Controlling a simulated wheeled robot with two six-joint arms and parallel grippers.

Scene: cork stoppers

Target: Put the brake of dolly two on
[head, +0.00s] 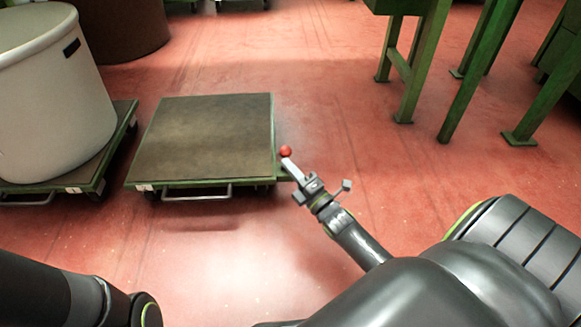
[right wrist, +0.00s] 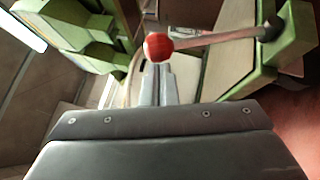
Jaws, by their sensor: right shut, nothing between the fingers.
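An empty low dolly (head: 205,130) with a brown deck and green frame stands on the red floor in the head view. A brake lever with a red ball knob (head: 286,152) is at its right front corner. In the right wrist view the red knob (right wrist: 158,46) sits on a grey rod (right wrist: 215,38) that runs right to a pivot on the green frame. My right gripper (head: 289,166) is shut and empty, its fingertips (right wrist: 158,72) right at the knob; I cannot tell whether they touch it. The dolly's small white label is unreadable. My left gripper is out of view.
A second green dolly (head: 112,160) at the left carries a large white tub (head: 55,100). A brown round container (head: 120,28) stands behind. Green table legs (head: 425,70) stand at the upper right. The floor in front of the empty dolly is clear.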

